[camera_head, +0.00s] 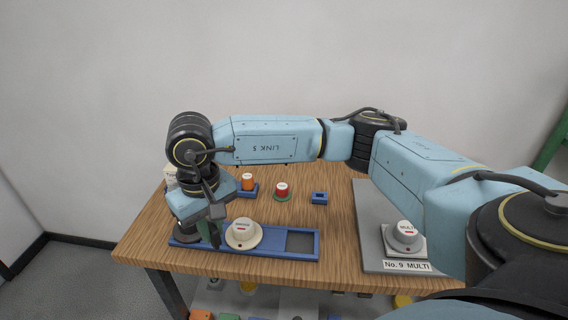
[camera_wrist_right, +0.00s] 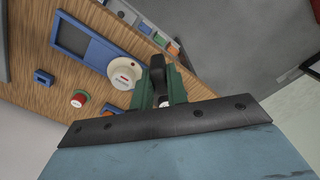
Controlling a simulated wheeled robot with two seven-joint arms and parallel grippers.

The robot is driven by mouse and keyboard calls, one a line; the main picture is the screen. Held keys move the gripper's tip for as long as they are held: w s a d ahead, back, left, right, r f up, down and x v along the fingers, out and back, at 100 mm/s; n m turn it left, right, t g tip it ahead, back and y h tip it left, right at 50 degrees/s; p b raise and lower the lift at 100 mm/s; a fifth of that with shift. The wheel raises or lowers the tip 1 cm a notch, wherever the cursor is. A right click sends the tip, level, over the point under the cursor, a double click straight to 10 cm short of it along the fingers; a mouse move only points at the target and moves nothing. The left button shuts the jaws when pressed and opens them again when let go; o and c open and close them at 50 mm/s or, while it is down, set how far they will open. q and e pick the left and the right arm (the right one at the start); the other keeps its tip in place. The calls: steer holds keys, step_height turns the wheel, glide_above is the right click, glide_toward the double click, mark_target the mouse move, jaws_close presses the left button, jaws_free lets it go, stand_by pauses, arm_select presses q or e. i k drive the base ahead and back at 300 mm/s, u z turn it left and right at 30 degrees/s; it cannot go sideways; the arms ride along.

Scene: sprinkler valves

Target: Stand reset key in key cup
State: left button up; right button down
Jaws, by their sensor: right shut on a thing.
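My right gripper (camera_head: 214,230) reaches down over the left part of the blue tray (camera_head: 272,254), left of a cream round knob (camera_head: 242,233). In the right wrist view its green fingers (camera_wrist_right: 160,90) are closed around a dark piece (camera_wrist_right: 157,68), which I take for the reset key; its lower end is hard to make out. The small blue square holder with an opening, likely the key cup (camera_head: 319,198), stands apart on the table and looks empty. It also shows in the right wrist view (camera_wrist_right: 43,77). My left gripper is not in view.
A red-topped button (camera_head: 282,190) on a green base and an orange one (camera_head: 247,181) stand behind the tray. A grey plate (camera_head: 375,250) with a knob labelled MULTI (camera_head: 404,234) lies at the right. Wood around the likely cup is clear. Several items sit on a lower shelf.

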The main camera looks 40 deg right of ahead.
mark_target(320, 199)
steer(key=z, duration=0.45)
steer(key=i, duration=0.85)
steer(key=z, duration=0.8)
